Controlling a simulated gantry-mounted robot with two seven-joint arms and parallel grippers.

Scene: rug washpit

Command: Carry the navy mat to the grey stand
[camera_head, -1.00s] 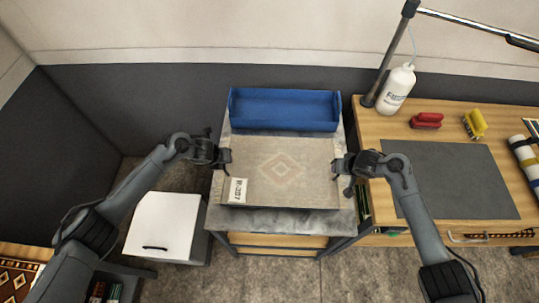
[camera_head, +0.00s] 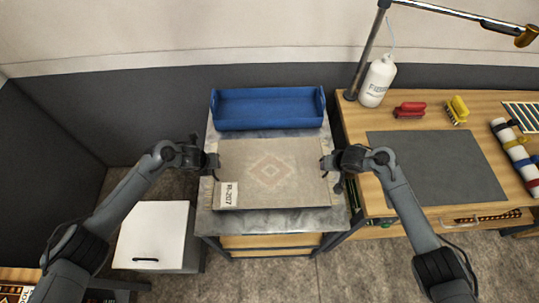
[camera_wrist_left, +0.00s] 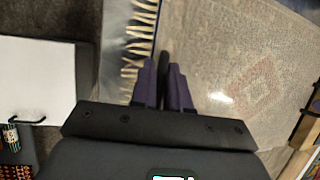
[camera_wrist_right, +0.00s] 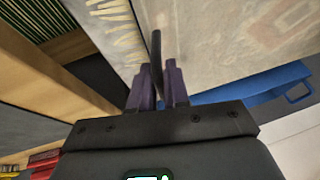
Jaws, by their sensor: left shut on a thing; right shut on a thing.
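Both grippers hold a flat, pale grey-beige mat with a faded red diamond and a white "R-207" label (camera_head: 229,195); it does not look navy. This mat (camera_head: 300,185) lies level over a grey-topped stand (camera_head: 335,218); whether it touches the top is unclear. My left gripper (camera_head: 214,161) is shut on its left edge, and my right gripper (camera_head: 326,163) on its right edge. In the left wrist view the fingers (camera_wrist_left: 164,80) close on a dark piece at the mat's side; pale fringe shows beside it. The right wrist view shows the other fingers (camera_wrist_right: 158,85) likewise.
A blue tray (camera_head: 267,127) stands at the stand's back. At right, a wooden bench (camera_head: 400,115) holds a dark grey pad (camera_head: 450,170), a white bottle (camera_head: 378,80), brushes and a strapped roll (camera_head: 515,155). A white-topped cabinet (camera_head: 155,235) stands at lower left.

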